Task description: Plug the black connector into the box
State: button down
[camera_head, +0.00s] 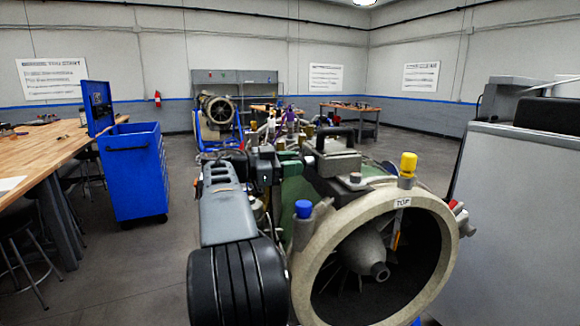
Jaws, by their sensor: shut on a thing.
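My arm reaches forward from the bottom left over the turbine. My gripper (262,165) is at its far end, a dark shape beside the top of the turbine. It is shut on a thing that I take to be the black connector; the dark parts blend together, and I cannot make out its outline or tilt. A grey box (343,163) with a black handle on top sits on the turbine, to the right of my gripper. A gap with green casing shows between them. I cannot see a socket on the box.
The turbine's round intake (449,222) faces me, with a yellow cap (408,164) and a blue cap (303,209) on fittings. A blue tool cart (138,172) and a wooden workbench (45,145) stand left. A grey cabinet (515,220) stands right. Floor is clear behind the cart.

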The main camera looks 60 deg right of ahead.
jog(key=shift+s+d+r, duration=0.1)
jog(key=shift+s+r, duration=0.05)
jog(key=c, duration=1.2)
grip_release()
jog(key=shift+s+d, duration=0.1)
jog(key=shift+o, duration=0.9)
jog(key=shift+s+d, duration=0.25)
jog(key=shift+d, duration=0.05)
jog(key=o, duration=0.3)
jog(key=shift+w+a, duration=0.3)
jog(key=shift+o, duration=0.8)
jog(key=b+v, duration=0.1)
jog(key=v, duration=0.6)
jog(key=shift+b, duration=0.3)
